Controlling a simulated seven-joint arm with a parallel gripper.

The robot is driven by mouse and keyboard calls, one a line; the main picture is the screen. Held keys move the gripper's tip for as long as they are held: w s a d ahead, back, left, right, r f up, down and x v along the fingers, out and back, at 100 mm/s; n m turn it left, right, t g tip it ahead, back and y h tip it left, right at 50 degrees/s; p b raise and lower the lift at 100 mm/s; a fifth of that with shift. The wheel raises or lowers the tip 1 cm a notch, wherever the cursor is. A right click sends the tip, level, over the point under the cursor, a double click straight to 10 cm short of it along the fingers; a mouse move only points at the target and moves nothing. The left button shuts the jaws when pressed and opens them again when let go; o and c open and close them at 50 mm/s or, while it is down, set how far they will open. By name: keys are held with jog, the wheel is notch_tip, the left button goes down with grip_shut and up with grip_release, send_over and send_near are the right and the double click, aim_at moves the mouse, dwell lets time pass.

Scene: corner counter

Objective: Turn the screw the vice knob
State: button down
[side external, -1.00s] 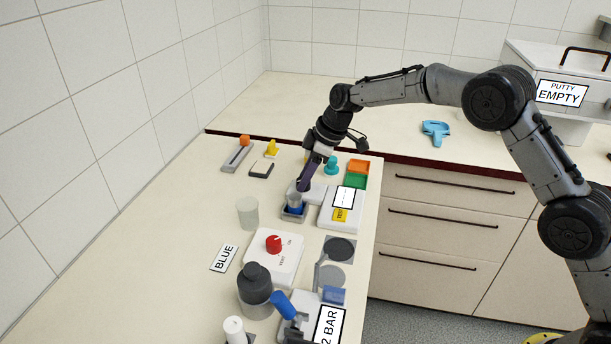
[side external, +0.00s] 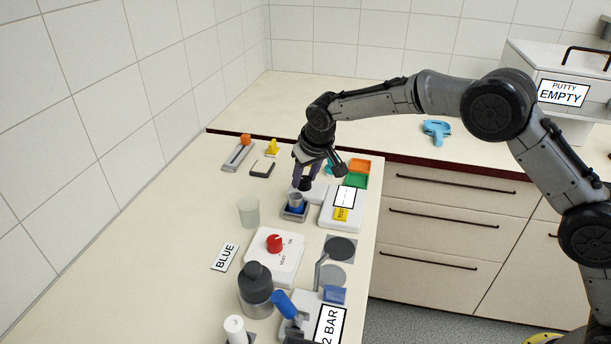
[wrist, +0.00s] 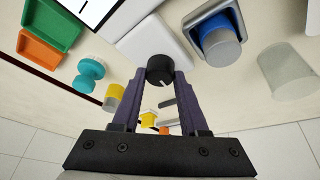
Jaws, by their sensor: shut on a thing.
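A black round knob (wrist: 160,69) with a white pointer line stands between my fingertips in the wrist view, in front of a pale block (wrist: 158,42). In the side view the knob (side external: 306,183) is small and dark below my fingers. My gripper (wrist: 160,77) has its two purple fingers shut on the knob's sides; in the side view the gripper (side external: 306,181) points down at it. I cannot make out the vice's jaws; part of what carries the knob is hidden.
A white labelled box (side external: 329,214) is to the right, with a teal knob (wrist: 91,71), green tray (side external: 356,181) and orange tray (side external: 359,165) beyond. A translucent cup (side external: 249,212) stands to the left.

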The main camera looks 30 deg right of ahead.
jog(key=m, duration=0.2)
jog(key=m+h, duration=0.1)
jog(key=m, duration=0.1)
jog(key=shift+a+m+g+h, duration=0.15)
jog(key=shift+m+g+h, duration=0.15)
jog(key=shift+w+m+g+h, duration=0.1)
jog(key=shift+m+g+h, duration=0.45)
jog(key=shift+m, duration=1.35)
jog(key=shift+c, duration=2.2)
grip_release()
jog(key=shift+r, duration=0.1)
jog(key=v, duration=1.3)
jog(key=shift+a+r, duration=0.25)
jog(key=shift+a, duration=0.05)
